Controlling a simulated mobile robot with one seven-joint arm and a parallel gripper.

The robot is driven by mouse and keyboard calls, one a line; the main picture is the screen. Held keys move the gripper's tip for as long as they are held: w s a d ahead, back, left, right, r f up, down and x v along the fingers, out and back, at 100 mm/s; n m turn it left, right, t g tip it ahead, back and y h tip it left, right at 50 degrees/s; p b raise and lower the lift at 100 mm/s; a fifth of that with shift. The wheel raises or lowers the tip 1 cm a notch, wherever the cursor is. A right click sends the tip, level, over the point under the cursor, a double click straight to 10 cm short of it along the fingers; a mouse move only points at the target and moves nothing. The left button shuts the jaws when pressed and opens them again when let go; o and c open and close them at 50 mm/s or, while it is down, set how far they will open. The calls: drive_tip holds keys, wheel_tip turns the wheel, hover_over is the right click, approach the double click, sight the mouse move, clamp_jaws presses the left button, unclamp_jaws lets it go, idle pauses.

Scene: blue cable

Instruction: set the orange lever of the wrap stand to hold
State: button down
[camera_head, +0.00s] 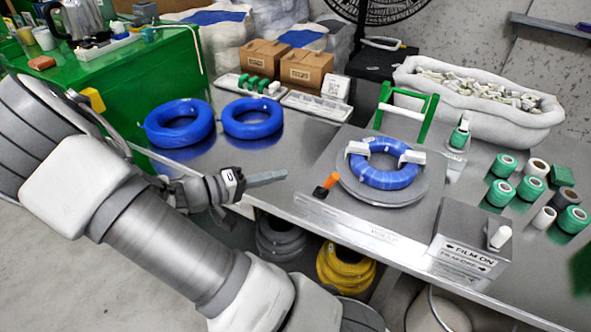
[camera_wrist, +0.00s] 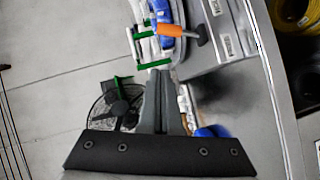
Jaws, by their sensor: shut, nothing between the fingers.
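The orange lever (camera_head: 328,184) sticks up at a slant from the front left corner of the wrap stand (camera_head: 330,212). It also shows in the wrist view (camera_wrist: 171,30), above and a little right of my fingertips. A blue coil (camera_head: 384,178) lies on the stand's round grey turntable (camera_head: 345,177), with white clamps on it. The lever's position markings cannot be read.
Two blue coils (camera_head: 180,124) lie at the bench's left. A green frame (camera_head: 425,118) stands behind the turntable. A "FILM ON" box (camera_head: 466,246) with a white knob stands right of the stand. Green and white rolls (camera_head: 503,166) stand further right. Coils lie below the bench.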

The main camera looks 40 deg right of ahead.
drive_tip(key=v, duration=0.2)
drive_tip(key=shift+a, duration=0.35)
drive_tip(key=s+a+r+n+t+y, duration=0.5)
drive_tip(key=s+a+r+t+y, duration=0.3)
drive_tip(key=s+a+r+y, duration=0.55)
wheel_tip(320, 180, up, 16)
drive_tip(key=y+p, duration=0.2)
drive_tip(key=p, duration=1.1)
drive_tip(key=shift+w+a+r+p, duration=0.15)
drive_tip(key=shift+w+a+p, duration=0.1)
drive_tip(key=shift+w+p, duration=0.15)
